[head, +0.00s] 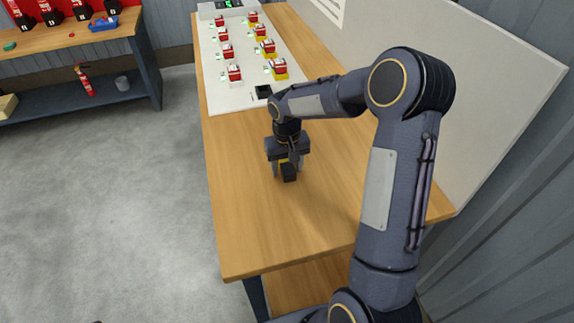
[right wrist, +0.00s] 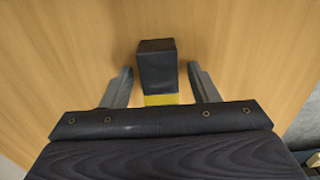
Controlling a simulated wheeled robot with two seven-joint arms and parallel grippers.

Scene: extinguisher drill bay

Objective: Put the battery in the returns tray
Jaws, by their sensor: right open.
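A dark block with a yellow part, which looks like the battery (head: 289,173), is on the wooden table just below my right gripper (head: 287,166). In the right wrist view the dark block (right wrist: 155,67) and its yellow strip (right wrist: 160,99) lie between the two grey fingers. The fingers are open, with a gap on each side of the block. No tray that I can identify as the returns tray shows. My left gripper is out of view.
A white board (head: 215,90) with several red-and-white units, some on yellow bases, covers the table's far part. A pale panel (head: 480,110) borders the right side. The table's near left is clear. A bench (head: 75,35) with a red extinguisher (head: 85,80) stands far left.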

